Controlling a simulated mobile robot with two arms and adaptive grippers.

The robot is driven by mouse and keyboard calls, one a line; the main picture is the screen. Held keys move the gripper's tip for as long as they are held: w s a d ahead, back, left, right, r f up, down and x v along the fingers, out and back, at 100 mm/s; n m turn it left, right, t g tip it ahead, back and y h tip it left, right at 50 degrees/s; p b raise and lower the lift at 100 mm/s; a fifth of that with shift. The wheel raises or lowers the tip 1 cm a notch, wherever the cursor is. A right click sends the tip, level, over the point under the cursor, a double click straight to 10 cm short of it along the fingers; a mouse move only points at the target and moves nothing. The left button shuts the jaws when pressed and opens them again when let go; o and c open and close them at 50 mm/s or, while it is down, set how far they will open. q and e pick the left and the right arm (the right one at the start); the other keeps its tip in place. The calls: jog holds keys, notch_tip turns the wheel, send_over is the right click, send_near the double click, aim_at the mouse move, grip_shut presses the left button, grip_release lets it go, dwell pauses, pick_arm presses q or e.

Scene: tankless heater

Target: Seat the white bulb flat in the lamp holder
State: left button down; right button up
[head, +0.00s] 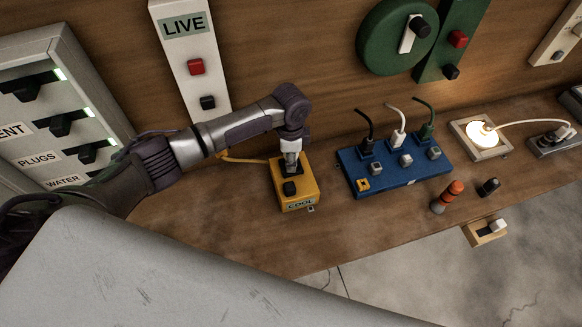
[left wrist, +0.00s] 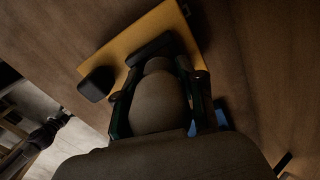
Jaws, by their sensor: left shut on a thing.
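My left gripper (head: 291,168) points down over the yellow box (head: 299,193) marked COOL. It is shut on a rounded pale thing (left wrist: 158,104), which shows dim and shaded between the fingers in the left wrist view. I cannot tell for sure whether this is the white bulb. The held thing is close over a black part on the yellow box; whether they touch is unclear. A square lamp holder (head: 495,151) lies at the right of the bench, with a round glowing bulb (head: 481,133) in it. My right gripper is not in view.
A blue block (head: 394,176) with several corded plugs stands right of the yellow box. An orange-topped peg (head: 447,196) and a black peg (head: 488,187) stand near the front edge. A LIVE panel (head: 190,55) rises behind my arm.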

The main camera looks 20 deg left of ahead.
pick_arm(q)
jog(key=shift+f, duration=0.35)
dwell(0.3)
jog(key=c, duration=0.6)
grip_release()
notch_tip(320, 180, up, 12)
dwell(0.6)
